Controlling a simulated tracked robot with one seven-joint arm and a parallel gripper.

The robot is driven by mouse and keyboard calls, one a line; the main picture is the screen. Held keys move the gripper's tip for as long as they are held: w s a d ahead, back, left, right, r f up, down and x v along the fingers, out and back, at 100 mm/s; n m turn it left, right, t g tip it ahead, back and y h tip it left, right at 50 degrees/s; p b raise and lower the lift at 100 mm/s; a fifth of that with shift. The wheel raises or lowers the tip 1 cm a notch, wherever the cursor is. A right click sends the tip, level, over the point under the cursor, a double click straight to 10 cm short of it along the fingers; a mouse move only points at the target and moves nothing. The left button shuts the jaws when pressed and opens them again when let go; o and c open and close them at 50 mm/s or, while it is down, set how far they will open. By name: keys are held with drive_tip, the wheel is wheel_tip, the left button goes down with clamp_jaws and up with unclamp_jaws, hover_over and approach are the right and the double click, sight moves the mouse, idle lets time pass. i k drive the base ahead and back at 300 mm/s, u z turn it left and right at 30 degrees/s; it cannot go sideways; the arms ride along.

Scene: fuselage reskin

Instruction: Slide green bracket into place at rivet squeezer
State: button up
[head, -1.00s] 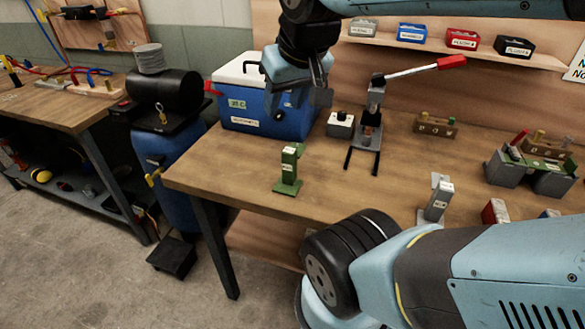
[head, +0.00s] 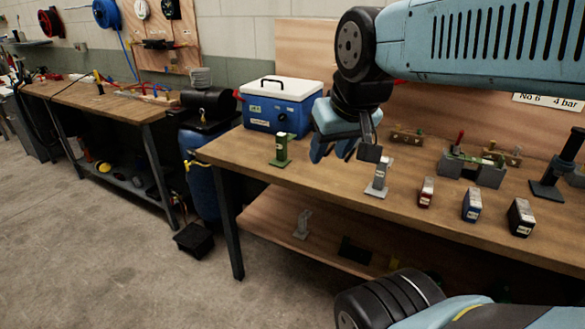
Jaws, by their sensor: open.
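The green bracket (head: 281,151) stands upright on its flat foot near the left end of the wooden bench (head: 240,153), in front of the blue cooler box. My gripper (head: 346,152) hangs over the bench to the right of the bracket, apart from it, fingers pointing down. It is open, and I see nothing held in it. The rivet squeezer, the lever tool with a red handle seen earlier, is now hidden behind my gripper and arm.
A blue and white cooler box (head: 281,106) stands behind the bracket. A grey bracket (head: 379,178) is close below my gripper. Red (head: 426,192), blue (head: 472,204) and black (head: 520,217) blocks line the front edge. A grey fixture with green parts (head: 470,168) stands farther right.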

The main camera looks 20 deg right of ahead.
sight(280, 160)
drive_tip(key=k, duration=0.65)
drive_tip(key=z, duration=0.6)
drive_tip(key=i, duration=1.5)
